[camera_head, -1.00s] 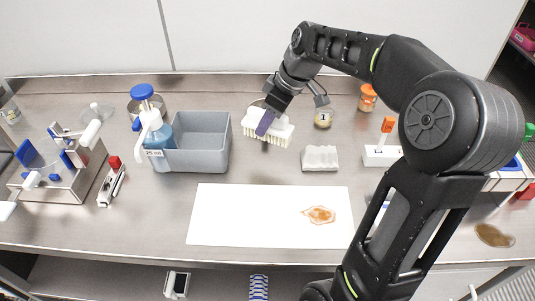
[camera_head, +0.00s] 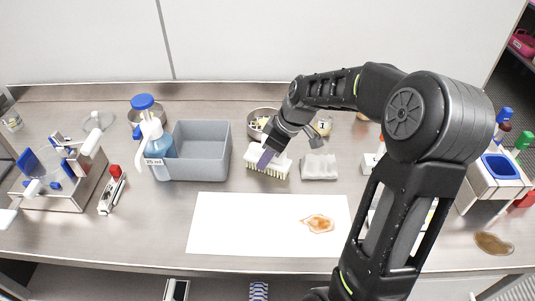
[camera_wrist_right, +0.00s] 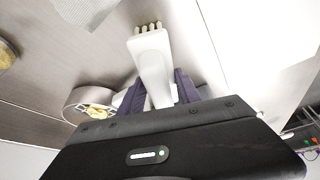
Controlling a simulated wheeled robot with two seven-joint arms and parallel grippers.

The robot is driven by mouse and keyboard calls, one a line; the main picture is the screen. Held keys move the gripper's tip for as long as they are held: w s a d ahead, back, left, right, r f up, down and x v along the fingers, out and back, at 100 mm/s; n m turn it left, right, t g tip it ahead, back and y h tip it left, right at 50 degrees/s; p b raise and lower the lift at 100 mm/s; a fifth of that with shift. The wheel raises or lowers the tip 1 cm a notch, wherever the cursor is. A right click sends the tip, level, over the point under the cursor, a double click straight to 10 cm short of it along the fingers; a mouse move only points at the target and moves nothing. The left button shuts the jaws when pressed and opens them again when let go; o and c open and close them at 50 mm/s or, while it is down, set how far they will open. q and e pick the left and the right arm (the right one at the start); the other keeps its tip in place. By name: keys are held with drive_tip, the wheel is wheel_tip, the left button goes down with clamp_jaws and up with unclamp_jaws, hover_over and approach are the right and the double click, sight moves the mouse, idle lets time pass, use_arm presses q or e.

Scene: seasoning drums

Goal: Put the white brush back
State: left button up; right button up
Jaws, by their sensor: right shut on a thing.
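The white brush (camera_head: 282,166) is held by my right gripper (camera_head: 265,157) just right of the grey bin, bristles down. The purple fingers are shut on its body. In the right wrist view the white brush (camera_wrist_right: 154,62) sits between the two dark purple fingers (camera_wrist_right: 160,92), with some bristle tufts showing at its far end. I cannot tell whether the bristles touch the table. A white ridged block (camera_head: 319,167) lies on the table right of the brush. My left gripper is not in view.
A white sheet (camera_head: 240,225) with an orange-brown stain (camera_head: 318,224) lies in front. Racks stand at both sides.

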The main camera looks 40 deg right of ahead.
drive_tip(key=shift+f, duration=0.2)
drive_tip(key=o, duration=1.3)
drive_tip(key=shift+r, duration=0.15)
drive_tip(key=shift+r, duration=0.2)
drive_tip(key=b+v, duration=0.1)
drive_tip(key=v, duration=1)
drive_tip(key=shift+s+r, duration=0.2)
drive_tip(key=shift+r, duration=0.15)
